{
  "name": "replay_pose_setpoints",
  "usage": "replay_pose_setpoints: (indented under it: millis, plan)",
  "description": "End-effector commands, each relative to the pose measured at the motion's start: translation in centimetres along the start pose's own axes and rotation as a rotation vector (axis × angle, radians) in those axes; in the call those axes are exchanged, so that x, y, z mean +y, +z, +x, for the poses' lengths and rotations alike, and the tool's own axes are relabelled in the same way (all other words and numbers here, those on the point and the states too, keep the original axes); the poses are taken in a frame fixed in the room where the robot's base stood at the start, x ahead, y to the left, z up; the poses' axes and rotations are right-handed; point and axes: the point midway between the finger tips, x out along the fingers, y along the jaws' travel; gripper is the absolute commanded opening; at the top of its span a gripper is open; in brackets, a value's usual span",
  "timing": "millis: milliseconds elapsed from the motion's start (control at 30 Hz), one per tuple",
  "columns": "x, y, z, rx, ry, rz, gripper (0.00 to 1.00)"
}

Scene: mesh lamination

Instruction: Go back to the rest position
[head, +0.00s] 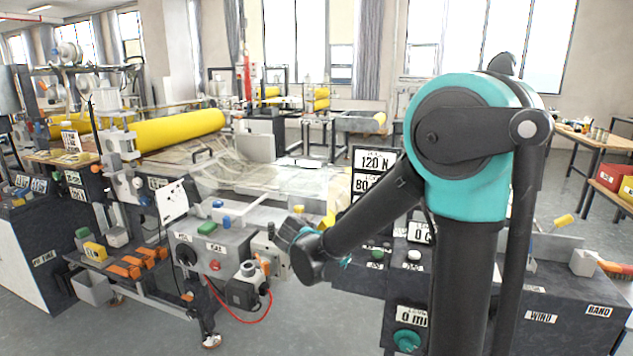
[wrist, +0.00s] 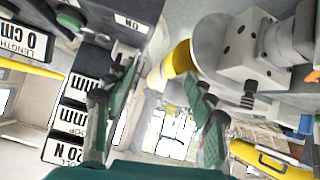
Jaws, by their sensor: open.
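My gripper (wrist: 160,76) shows in the wrist view with its two green fingers spread apart. Nothing is held between them. Beyond the gap are a yellow-ended roller (wrist: 180,58) and the bright room. In the head view my dark and teal arm bends down to the left, and its end lies before the machine's grey control box (head: 222,246).
Display panels (wrist: 75,118) stand close on the left in the wrist view, and a grey block (wrist: 247,48) on the right. In the head view, a yellow roll (head: 180,130) and clear sheet (head: 265,180) lie behind the arm. Dark console boxes (head: 565,300) stand at right.

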Motion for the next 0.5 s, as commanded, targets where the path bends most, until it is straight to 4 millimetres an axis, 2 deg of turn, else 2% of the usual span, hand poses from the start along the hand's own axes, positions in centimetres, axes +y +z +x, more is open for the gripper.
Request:
replay_pose_setpoints:
  millis: [33, 167, 300, 400, 500]
  plan:
    - [2.2, 0.8, 0.2, -0.035, 0.013, -0.005, 0.55]
    - [8.1, 4.1, 0.3, -0.16, 0.026, -0.038, 0.55]
    - [14.4, 9.2, -0.8, -0.312, 0.0, -0.069, 0.55]
    - [17.6, 13.0, -2.2, -0.403, -0.045, -0.084, 0.55]
    - [19.8, 16.6, -3.8, -0.472, -0.106, -0.092, 0.55]
